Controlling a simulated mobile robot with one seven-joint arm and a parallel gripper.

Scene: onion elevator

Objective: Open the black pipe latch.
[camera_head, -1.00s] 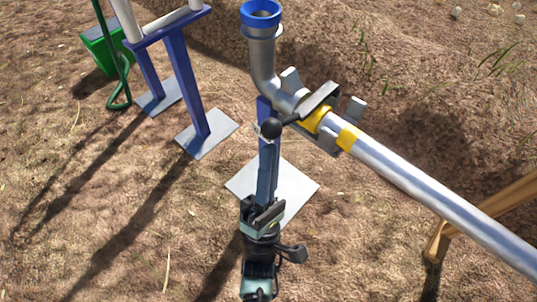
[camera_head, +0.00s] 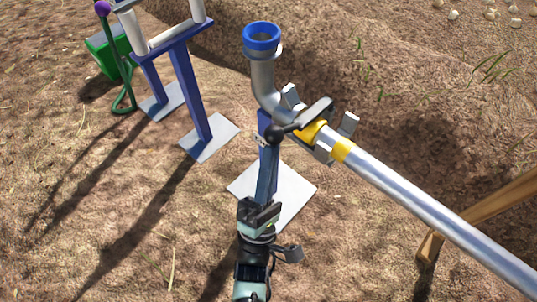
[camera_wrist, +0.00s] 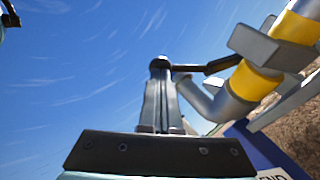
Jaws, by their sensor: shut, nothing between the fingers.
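The black pipe latch (camera_head: 312,113) lies across the yellow band of a silver pipe (camera_head: 420,200), with a round black knob (camera_head: 275,134) at its near end. In the wrist view the knob (camera_wrist: 160,63) shows just past my fingertips, and the latch's dark bar (camera_wrist: 215,66) runs right from it toward the yellow band. My gripper (camera_head: 262,210) is below the knob in the head view, in front of the blue post. Its fingers (camera_wrist: 160,82) are shut together and empty. Whether they touch the knob cannot be told.
The pipe's grey elbow (camera_head: 262,85) rises to a blue ring (camera_head: 262,38). A blue post (camera_head: 267,180) stands on a white base plate (camera_head: 300,190). Another blue stand (camera_head: 190,90) is at the left, with a green box (camera_head: 108,55) behind. A wooden beam (camera_head: 480,215) is at right.

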